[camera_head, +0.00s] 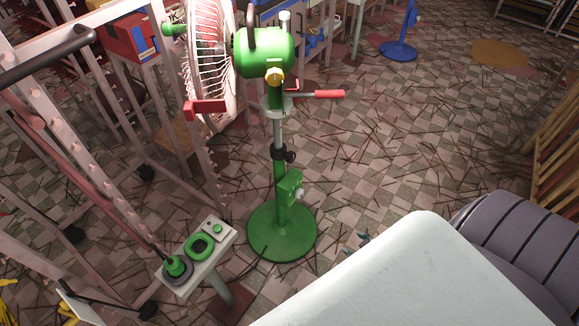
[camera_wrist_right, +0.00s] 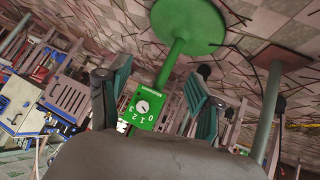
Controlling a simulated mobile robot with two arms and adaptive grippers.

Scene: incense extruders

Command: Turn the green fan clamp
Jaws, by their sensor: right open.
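The green fan (camera_head: 264,52) stands on a pole with a round green base (camera_head: 282,232), which also shows in the wrist view (camera_wrist_right: 190,25). A dark clamp knob (camera_head: 289,156) sits on the pole. Below it is a green control box (camera_head: 289,187); its numbered dial face shows in the wrist view (camera_wrist_right: 146,106). My right gripper (camera_wrist_right: 158,74) is open; the box appears between its fingers, and I cannot tell the distance. In the head view only its teal fingertips (camera_head: 363,239) show, right of the base. My left gripper is not in view.
A red handle (camera_head: 329,94) juts right from the pole under the fan head. A metal rack (camera_head: 110,180) stands at left. A small bench (camera_head: 213,254) with green buttons is left of the base. Thin sticks litter the checkered floor (camera_head: 420,150), otherwise open right of the fan.

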